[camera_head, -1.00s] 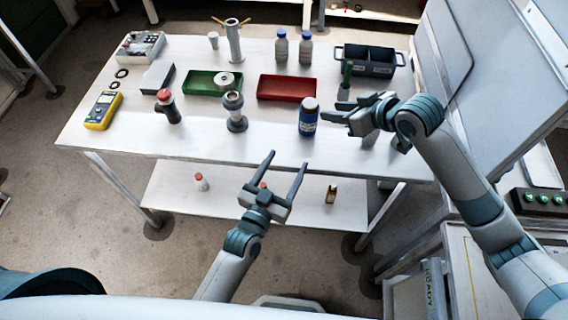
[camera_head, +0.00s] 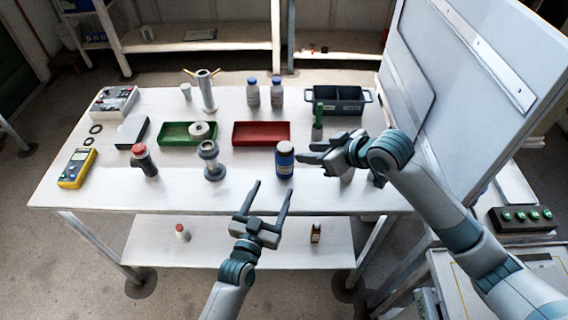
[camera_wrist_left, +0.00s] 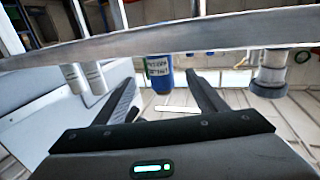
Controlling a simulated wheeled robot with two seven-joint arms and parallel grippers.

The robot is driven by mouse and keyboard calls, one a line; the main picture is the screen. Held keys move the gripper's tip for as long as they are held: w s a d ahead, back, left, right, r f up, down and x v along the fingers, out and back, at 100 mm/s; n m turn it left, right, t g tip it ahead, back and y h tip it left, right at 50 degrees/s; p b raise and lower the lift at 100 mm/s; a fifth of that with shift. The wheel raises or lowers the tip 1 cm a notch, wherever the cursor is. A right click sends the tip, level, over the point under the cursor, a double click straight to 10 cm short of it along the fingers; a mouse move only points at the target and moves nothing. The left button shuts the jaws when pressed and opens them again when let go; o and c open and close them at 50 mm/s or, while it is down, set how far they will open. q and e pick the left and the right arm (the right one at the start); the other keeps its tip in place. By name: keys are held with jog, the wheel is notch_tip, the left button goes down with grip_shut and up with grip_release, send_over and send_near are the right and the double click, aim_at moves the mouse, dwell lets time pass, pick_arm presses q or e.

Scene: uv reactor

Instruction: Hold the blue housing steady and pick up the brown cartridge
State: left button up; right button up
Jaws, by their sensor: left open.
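The blue housing (camera_head: 285,162), a blue cylinder with a pale label and a grey-brown top, stands upright near the table's front edge. It also shows in the left wrist view (camera_wrist_left: 159,73), beyond the table edge. My left gripper (camera_head: 269,190) is open and empty, in front of and below the housing in the picture, fingers pointing toward the table. My right gripper (camera_head: 308,153) looks open and empty just right of the housing, fingers pointing left; I cannot tell if it touches. I cannot identify the brown cartridge for sure; a small dark-brown item (camera_head: 316,233) stands on the lower shelf.
On the table (camera_head: 100,190) are a grey flanged fitting (camera_head: 210,160), a red-capped dark bottle (camera_head: 144,160), a red tray (camera_head: 261,134), a green tray (camera_head: 174,134) and a dark two-part bin (camera_head: 350,104). The table's front edge (camera_wrist_left: 120,53) crosses the left wrist view.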

aim_at(282, 170)
pick_arm(q)
jog(key=x, duration=1.2)
